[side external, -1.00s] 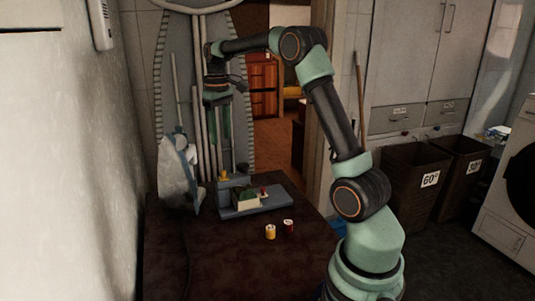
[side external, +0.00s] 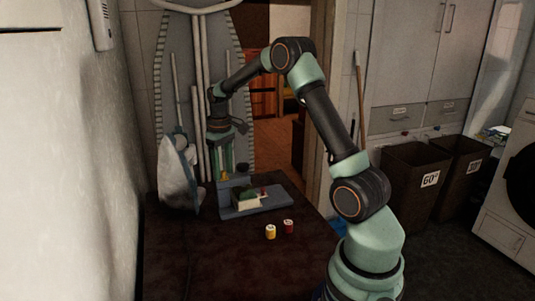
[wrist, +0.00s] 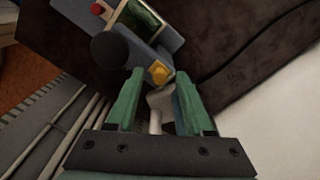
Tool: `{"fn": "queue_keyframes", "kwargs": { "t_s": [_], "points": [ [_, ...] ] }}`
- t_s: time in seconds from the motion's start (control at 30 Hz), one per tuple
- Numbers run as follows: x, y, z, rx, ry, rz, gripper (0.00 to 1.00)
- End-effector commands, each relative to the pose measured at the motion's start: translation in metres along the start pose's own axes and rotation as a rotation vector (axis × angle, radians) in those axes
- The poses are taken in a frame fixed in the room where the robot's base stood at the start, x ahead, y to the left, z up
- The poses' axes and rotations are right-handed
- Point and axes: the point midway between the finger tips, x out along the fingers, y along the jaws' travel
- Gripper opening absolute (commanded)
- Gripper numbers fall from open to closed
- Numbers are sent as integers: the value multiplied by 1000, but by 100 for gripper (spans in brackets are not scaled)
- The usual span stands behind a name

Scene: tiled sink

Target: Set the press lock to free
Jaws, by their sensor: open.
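The press (side external: 270,203) is a blue-grey base on the dark table, carrying a cream and green block (side external: 246,197). It also shows at the top of the wrist view (wrist: 172,40), with a dark round knob (wrist: 110,48) and a red knob (wrist: 98,8). A small yellow piece (wrist: 159,73) sits at its near edge; I cannot tell whether this is the lock. My gripper (side external: 226,175) points down over the press's back left end. In the wrist view its green fingers (wrist: 158,76) are open, with the yellow piece between their tips; contact is unclear.
A yellow spool (side external: 270,232) and a red spool (side external: 288,227) stand in front of the press. A pale cloth-like thing (side external: 178,175) is close left of my gripper. Pale upright poles (side external: 200,110) stand behind. The table's front is clear.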

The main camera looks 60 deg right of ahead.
Motion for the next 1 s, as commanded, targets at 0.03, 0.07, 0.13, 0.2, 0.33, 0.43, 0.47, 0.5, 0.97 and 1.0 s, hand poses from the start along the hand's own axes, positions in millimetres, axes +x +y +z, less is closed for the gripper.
{"fn": "queue_keyframes", "kwargs": {
  "t_s": [0.03,0.07,0.13,0.2,0.33,0.43,0.47,0.5,0.97,1.0],
  "points": [
    [0,0,0,0,0,0,52],
    [0,0,0,0,0,0,44],
    [0,0,0,0,0,0,17],
    [0,0,0,0,0,0,0],
    [0,0,0,0,0,0,0],
    [0,0,0,0,0,0,0],
    [0,0,0,0,0,0,0],
    [0,0,0,0,0,0,0],
    [-1,0,0,-1,0,0,0],
    [-1,0,0,-1,0,0,0]
  ]
}}
